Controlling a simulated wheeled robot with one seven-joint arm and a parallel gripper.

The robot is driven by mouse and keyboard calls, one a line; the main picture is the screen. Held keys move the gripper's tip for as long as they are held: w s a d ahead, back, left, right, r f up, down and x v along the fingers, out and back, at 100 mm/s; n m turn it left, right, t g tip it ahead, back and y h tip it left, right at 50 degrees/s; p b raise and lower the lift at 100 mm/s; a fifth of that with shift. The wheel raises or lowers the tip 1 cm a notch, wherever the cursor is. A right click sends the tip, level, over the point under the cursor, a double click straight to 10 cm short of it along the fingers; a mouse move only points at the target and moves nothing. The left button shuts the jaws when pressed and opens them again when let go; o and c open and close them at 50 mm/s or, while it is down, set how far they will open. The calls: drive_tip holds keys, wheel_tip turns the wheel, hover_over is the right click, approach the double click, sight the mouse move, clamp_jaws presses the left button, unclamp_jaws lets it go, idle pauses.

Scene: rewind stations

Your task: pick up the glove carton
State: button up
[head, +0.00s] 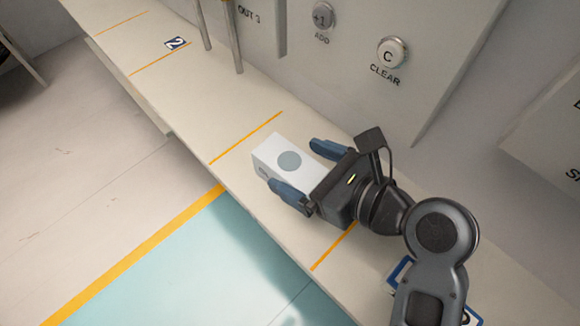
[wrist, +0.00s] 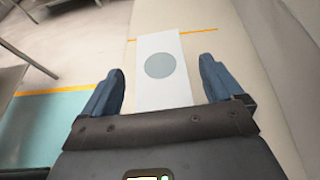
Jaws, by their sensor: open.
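The glove carton (head: 289,160) is a white box with a grey-blue disc on its top. It lies on the pale shelf between two orange lines. My gripper (head: 296,170) is open, with one blue finger on each side of the carton. In the wrist view the carton (wrist: 163,85) lies between the two fingers of my gripper (wrist: 160,82), with a gap on either side. Its near end is hidden behind the gripper body.
Two grey posts (head: 232,40) rise farther along. The floor in front is open.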

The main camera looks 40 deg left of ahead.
drive_tip(key=shift+x, duration=0.95)
drive_tip(key=c, duration=1.2)
